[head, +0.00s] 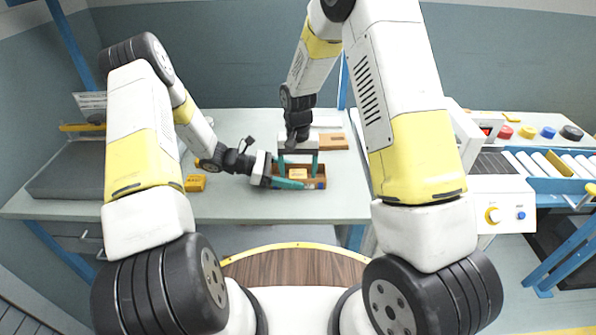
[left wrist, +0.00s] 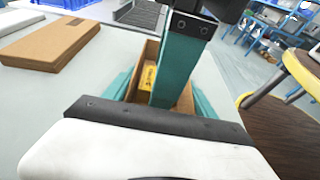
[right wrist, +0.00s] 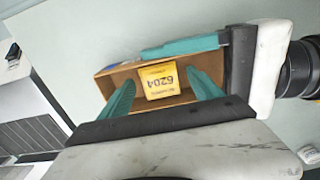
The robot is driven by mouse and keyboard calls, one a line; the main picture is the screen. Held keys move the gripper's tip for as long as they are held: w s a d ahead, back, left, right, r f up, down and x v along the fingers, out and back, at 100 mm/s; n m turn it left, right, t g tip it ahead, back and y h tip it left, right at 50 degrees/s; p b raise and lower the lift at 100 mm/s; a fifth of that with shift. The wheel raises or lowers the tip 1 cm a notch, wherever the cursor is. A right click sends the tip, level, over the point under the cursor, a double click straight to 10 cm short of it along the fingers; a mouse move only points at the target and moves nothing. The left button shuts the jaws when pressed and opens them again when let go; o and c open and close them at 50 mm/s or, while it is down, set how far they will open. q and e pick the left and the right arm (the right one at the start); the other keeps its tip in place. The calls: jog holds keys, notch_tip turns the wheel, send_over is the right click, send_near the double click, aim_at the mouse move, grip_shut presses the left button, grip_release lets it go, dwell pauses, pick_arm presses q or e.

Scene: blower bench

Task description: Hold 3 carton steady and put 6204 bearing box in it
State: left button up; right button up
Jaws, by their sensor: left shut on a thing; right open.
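The brown open carton (head: 320,170) stands on the bench, and it also shows in the right wrist view (right wrist: 104,84). The yellow 6204 bearing box (right wrist: 159,81) lies inside it, label up; it shows small in the head view (head: 298,174). My right gripper (head: 298,168) points down above the carton. Its teal fingers (right wrist: 162,92) are apart, on either side of the box and not visibly touching it. The carton's number is not readable.
Another yellow box (head: 195,183) lies on the bench left of the carton. A flat brown carton (head: 333,141) lies behind it. A dark grey mat (head: 68,171) is at the left. Bench front is clear.

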jog(key=shift+r, duration=0.1)
notch_tip(320, 180, up, 12)
dwell(0.5)
pick_arm(q)
jog(key=o, duration=1.1)
jog(key=shift+c, duration=0.2)
jog(key=shift+a, duration=0.15)
